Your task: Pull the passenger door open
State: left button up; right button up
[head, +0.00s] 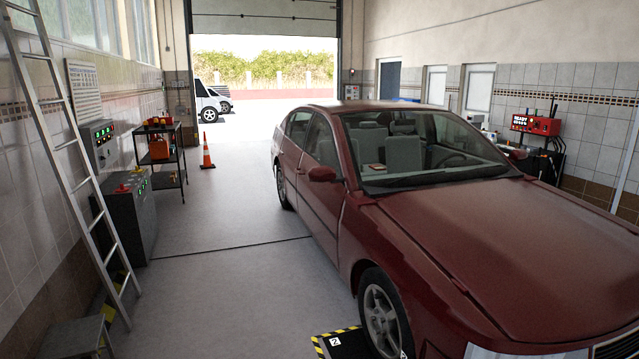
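A dark red car (480,240) stands on the right, its front toward me. Its front door (322,195) on the left side of the picture is beside the windscreen, below and behind a red side mirror (322,174). The front and rear doors on this side look shut. The door handles are too small to make out. The doors on the car's other side are hidden. Neither of my grippers shows in the head view.
Free floor (225,255) runs along the car's left side. A ladder (75,150) leans on the left wall near a dark cabinet (130,210). A shelf cart (162,155) and an orange cone (207,152) stand further back. A black plate with striped edging (345,344) lies by the front wheel.

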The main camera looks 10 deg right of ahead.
aim_at(321, 193)
jog(key=i+j, duration=0.1)
jog(key=j, duration=0.2)
jog(key=i+j, duration=0.25)
jog(key=j, duration=0.3)
jog(key=i+j, duration=0.25)
jog(key=i, duration=0.25)
jog(key=i+j+u, duration=0.15)
jog(key=i, duration=0.4)
jog(key=i+j, duration=0.25)
jog(key=i, duration=0.3)
jog(key=i+z, duration=0.1)
jog(key=i, duration=0.5)
jog(key=i+j+z, duration=0.1)
jog(key=i, duration=0.5)
jog(key=i+j, duration=0.15)
jog(key=i, duration=0.5)
jog(key=i+l+z, duration=0.25)
jog(key=i, duration=0.3)
jog(key=i+z, duration=0.25)
jog(key=i, duration=0.25)
jog(key=i+j+z, duration=0.2)
jog(key=i, duration=0.35)
jog(key=i+z, duration=0.25)
jog(key=i, duration=0.3)
jog(key=i+j+z, duration=0.25)
jog(key=i, duration=0.25)
jog(key=i+j+z, duration=0.25)
jog(key=i+j, duration=0.15)
jog(key=i, duration=0.1)
